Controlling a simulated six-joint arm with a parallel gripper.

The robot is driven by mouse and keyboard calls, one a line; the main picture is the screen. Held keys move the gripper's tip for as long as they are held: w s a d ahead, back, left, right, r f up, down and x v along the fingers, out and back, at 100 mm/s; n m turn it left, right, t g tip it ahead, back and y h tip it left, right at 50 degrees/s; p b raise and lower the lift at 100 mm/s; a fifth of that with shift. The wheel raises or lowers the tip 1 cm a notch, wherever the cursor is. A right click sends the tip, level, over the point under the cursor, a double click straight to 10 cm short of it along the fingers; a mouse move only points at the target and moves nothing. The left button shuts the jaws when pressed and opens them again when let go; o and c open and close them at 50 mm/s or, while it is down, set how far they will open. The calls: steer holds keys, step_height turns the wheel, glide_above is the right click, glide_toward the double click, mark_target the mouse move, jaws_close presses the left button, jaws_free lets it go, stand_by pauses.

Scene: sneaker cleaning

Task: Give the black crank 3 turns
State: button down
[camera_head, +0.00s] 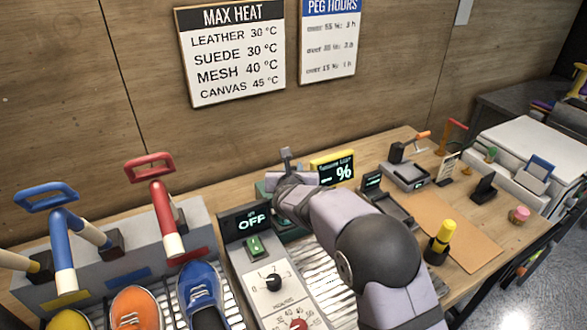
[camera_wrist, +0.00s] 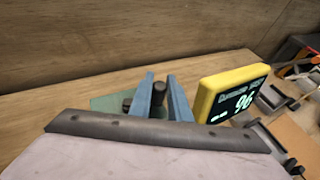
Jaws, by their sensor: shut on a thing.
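My gripper (camera_head: 287,158) is at the back of the table, over a dark green base (camera_head: 264,190). In the wrist view its two blue-grey fingers (camera_wrist: 158,82) are shut on the black crank (camera_wrist: 158,97), whose dark grip shows between them. Another dark knob-like part (camera_wrist: 128,99) shows just left of the left finger. The green base (camera_wrist: 104,104) shows behind and left of the fingers. My arm hides most of the crank in the head view. A yellow-framed display (camera_head: 333,168) stands right of the gripper; in the wrist view the display (camera_wrist: 233,93) reads 96.
A control panel (camera_head: 268,280) with an OFF screen (camera_head: 246,221) stands left of my arm. Sneakers (camera_head: 200,295) and red (camera_head: 161,200) and blue (camera_head: 62,235) handled posts are further left. A yellow-topped bottle (camera_head: 440,243) stands right of my arm. The wooden wall is close behind.

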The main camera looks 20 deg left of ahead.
steer(key=shift+r+p, duration=0.15)
steer(key=shift+p, duration=0.2)
steer(key=shift+s+r+m+h+p, duration=0.1)
steer(key=shift+s+m+h+p, duration=0.15)
steer(key=shift+m+h+p, duration=0.45)
steer(key=shift+s+m+t+h+p, duration=0.3)
steer(key=shift+m+h+p, duration=0.3)
steer(key=shift+p, duration=0.4)
steer(key=m+h, duration=0.1)
steer(key=h, duration=0.1)
steer(key=s+m+h+p, duration=0.1)
steer(key=shift+d+f+m, duration=0.2)
steer(key=shift+f+m, duration=0.05)
steer(key=shift+m, duration=0.05)
steer(key=shift+s+m+g+h, duration=0.2)
steer(key=shift+m+h, duration=0.25)
steer(key=shift+h, duration=0.2)
steer(key=shift+s+m+g+h, duration=0.1)
steer(key=shift+m+g+h, duration=0.1)
steer(key=shift+m+h, duration=0.35)
steer(key=shift+s+h, duration=0.15)
steer(key=shift+h, duration=0.35)
steer(key=c, duration=1.7)
jaws_free()
steer(key=shift+o, duration=0.2)
